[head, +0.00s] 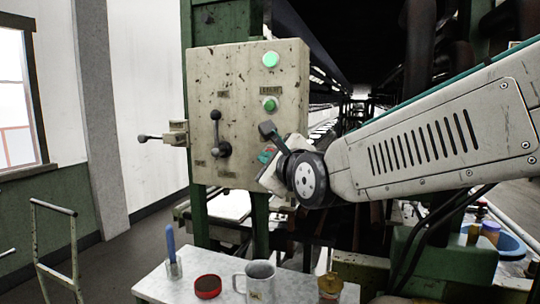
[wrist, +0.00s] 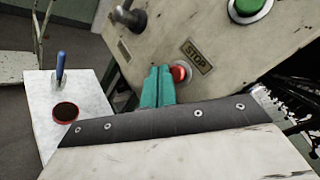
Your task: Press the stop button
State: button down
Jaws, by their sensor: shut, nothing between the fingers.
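The stop button (wrist: 181,73) is red and sits on the cream control panel (head: 232,78), beside a label reading STOP (wrist: 197,56) in the wrist view. My gripper (wrist: 160,70) has teal fingers held together with nothing between them. Its tips overlap the left side of the button in the wrist view; I cannot tell whether they touch it. In the head view my gripper (head: 265,156) is at the lower right of the panel, and the button is mostly hidden behind it.
The panel also has a green lamp (head: 270,59), a green button (head: 269,104) and a lever (head: 219,148). Below it a pale table (head: 215,291) holds a red dish (head: 207,286), a grey mug (head: 258,281) and a blue-handled tool (head: 171,243). A metal rail frame stands at left.

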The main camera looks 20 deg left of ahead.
dwell(0.8)
jog(key=shift+w, duration=0.45)
jog(key=shift+w, duration=0.45)
dwell(0.6)
jog(key=shift+s, duration=0.9)
jog(key=shift+s, duration=0.1)
jog(key=s, duration=0.4)
jog(key=shift+s+a, duration=0.2)
jog(key=shift+s, duration=0.2)
dwell(0.4)
